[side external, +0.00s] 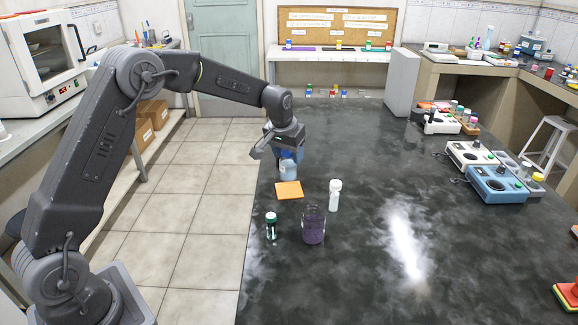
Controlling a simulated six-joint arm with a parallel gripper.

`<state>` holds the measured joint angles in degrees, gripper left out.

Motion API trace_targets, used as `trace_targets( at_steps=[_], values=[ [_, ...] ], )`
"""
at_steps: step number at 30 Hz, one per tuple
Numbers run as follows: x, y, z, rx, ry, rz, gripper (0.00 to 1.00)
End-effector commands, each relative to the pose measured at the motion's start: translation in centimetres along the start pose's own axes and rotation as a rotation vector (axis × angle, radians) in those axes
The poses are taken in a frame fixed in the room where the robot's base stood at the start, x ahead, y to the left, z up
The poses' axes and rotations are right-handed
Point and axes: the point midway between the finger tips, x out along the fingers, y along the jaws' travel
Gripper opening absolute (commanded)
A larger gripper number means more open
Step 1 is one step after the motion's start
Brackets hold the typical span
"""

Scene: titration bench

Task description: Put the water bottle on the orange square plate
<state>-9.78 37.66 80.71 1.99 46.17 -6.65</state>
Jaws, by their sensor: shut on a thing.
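The orange square plate (289,191) lies flat near the left edge of the dark bench. My gripper (287,155) points down just beyond the plate. It is shut on a light-blue, see-through bottle, which I take to be the water bottle (288,169). The bottle looks upright, and its top is partly hidden by the gripper. Its lower end shows just above the plate's far edge in the picture. I cannot tell whether it hangs above the plate or stands behind it.
A white bottle (335,195) stands right of the plate. Blue and white bench devices (497,185) sit at the right. The bench middle (370,150) is clear.

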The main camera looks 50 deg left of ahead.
Motion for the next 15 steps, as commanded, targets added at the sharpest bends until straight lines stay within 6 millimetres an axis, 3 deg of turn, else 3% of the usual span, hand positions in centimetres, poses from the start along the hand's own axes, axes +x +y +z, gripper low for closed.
trace_targets(
  at_steps=[5,11,15],
  values=[
    [1.1,0.2,0.2,0.000,-0.001,0.000,0.00],
    [3.7,0.2,1.0,0.000,0.000,0.002,0.00],
    [4.0,0.2,1.0,0.000,0.003,0.002,0.00]
  ],
)
